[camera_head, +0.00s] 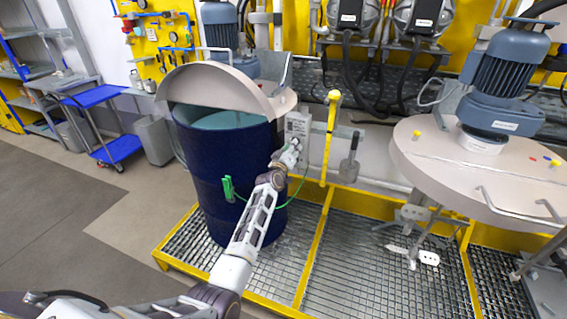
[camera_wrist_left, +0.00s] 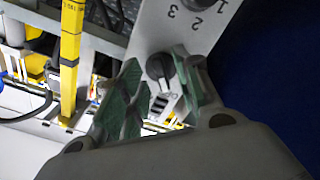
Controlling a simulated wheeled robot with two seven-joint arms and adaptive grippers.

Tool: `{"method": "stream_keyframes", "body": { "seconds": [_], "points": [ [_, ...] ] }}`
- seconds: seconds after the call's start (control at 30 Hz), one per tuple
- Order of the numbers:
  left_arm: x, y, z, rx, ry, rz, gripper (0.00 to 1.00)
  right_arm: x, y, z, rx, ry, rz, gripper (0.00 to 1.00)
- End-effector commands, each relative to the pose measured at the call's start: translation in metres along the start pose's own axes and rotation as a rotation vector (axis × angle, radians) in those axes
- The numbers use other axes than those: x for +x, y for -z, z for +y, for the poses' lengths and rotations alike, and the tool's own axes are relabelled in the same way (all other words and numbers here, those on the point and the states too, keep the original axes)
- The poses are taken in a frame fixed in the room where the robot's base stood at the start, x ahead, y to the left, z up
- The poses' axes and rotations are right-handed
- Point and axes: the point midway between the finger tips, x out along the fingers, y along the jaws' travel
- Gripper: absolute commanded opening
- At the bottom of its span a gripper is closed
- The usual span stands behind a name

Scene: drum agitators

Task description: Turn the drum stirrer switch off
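The switch box (camera_head: 298,125) is a light grey panel beside the dark blue drum (camera_head: 222,170). In the left wrist view the grey panel (camera_wrist_left: 205,45) carries a black rotary switch (camera_wrist_left: 160,66) with small lettering beside it, where "OFF" seems readable. A dial (camera_wrist_left: 172,5) marked 1, 2, 3 is cut by the top edge. My left gripper (camera_head: 293,146) is at the panel. In the wrist view its green-padded fingers (camera_wrist_left: 163,80) are apart, one on each side of the switch. I cannot tell whether they touch it. My right gripper is not in view.
A yellow post (camera_head: 330,140) stands just right of the panel. The drum has a beige lid (camera_head: 225,88) and a green clamp (camera_head: 229,189) with a wire. A second agitator with a round lid (camera_head: 480,170) hangs at right. A blue cart (camera_head: 115,150) stands at left.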

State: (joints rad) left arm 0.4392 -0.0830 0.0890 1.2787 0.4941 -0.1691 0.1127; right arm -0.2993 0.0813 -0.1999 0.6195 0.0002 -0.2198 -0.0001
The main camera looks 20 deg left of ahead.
Motion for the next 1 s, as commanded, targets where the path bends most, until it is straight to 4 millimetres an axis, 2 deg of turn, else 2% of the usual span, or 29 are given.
{"method": "stream_keyframes", "body": {
  "seconds": [1.0],
  "points": [
    [-0.085,-0.001,-0.001,0.0,0.002,-0.001,0.33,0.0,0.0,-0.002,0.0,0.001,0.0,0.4]
  ]
}}
